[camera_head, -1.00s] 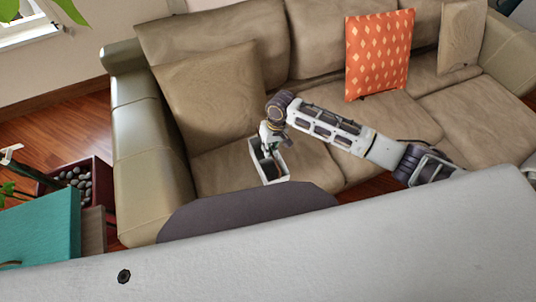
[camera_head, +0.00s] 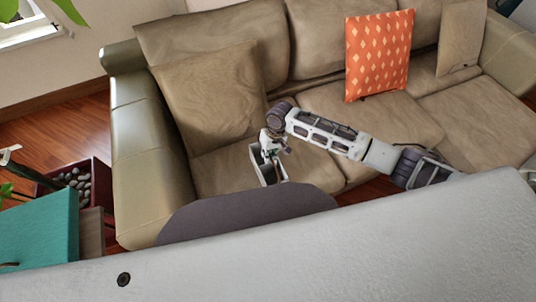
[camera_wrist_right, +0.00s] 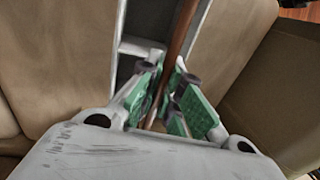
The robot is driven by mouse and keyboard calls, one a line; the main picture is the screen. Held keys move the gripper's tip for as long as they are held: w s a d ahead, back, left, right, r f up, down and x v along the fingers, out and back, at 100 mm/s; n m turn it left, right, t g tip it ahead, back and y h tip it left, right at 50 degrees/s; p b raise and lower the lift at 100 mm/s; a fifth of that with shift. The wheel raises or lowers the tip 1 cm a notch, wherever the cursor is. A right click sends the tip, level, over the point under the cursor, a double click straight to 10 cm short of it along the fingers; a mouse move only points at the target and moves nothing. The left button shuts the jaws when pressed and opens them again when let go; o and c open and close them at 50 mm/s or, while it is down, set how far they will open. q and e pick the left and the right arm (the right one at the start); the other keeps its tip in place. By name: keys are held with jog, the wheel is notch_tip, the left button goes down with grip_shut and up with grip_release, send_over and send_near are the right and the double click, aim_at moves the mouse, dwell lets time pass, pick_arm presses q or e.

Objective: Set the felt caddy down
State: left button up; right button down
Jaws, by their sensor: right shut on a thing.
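The felt caddy (camera_head: 257,167) is a grey open box with a pale rim, in front of the left seat of the sofa in the head view. In the right wrist view, the green-padded fingers (camera_wrist_right: 167,105) are shut on the caddy's brown handle (camera_wrist_right: 183,35), and grey walls of the caddy show beyond. I cannot tell whether the caddy touches the seat or hangs above it. My left gripper is not in view.
The beige sofa (camera_head: 398,122) fills the middle, with an orange patterned cushion (camera_head: 379,55) on its right half. A teal box (camera_head: 42,228) and a dark red planter of stones (camera_head: 92,187) stand at left. The middle seat is mostly clear beneath my arm.

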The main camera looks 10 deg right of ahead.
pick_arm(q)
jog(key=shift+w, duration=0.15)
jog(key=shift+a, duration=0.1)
pick_arm(e)
jog(key=c, duration=1.6)
grip_release()
jog(key=shift+f, duration=0.1)
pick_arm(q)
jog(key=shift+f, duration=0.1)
